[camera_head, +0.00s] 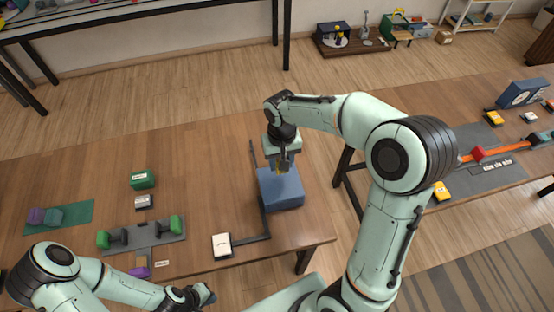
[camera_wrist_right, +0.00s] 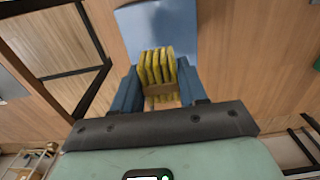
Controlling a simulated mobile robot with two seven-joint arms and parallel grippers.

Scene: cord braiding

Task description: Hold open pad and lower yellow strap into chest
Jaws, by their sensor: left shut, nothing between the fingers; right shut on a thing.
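My right gripper (camera_head: 282,162) is shut on the yellow strap (camera_wrist_right: 158,66), a bundle of several folds with a brown band, seen between its blue fingers in the right wrist view. A bit of yellow also shows under the gripper in the head view. The blue chest (camera_head: 284,194) stands at the table's right end, below the strap. I cannot tell whether its top is open or whether the strap touches it. A small white-faced pad (camera_head: 222,244) lies left of the chest, near a dark strip. My left gripper (camera_head: 203,296) is shut and empty, apart from the pad.
A grey tray (camera_head: 145,234) with green-ended dark pieces lies left of the pad. A green box (camera_head: 142,180) and a green mat (camera_head: 80,214) are farther left. A second table (camera_head: 455,125) stands to the right. The table's middle is mostly clear.

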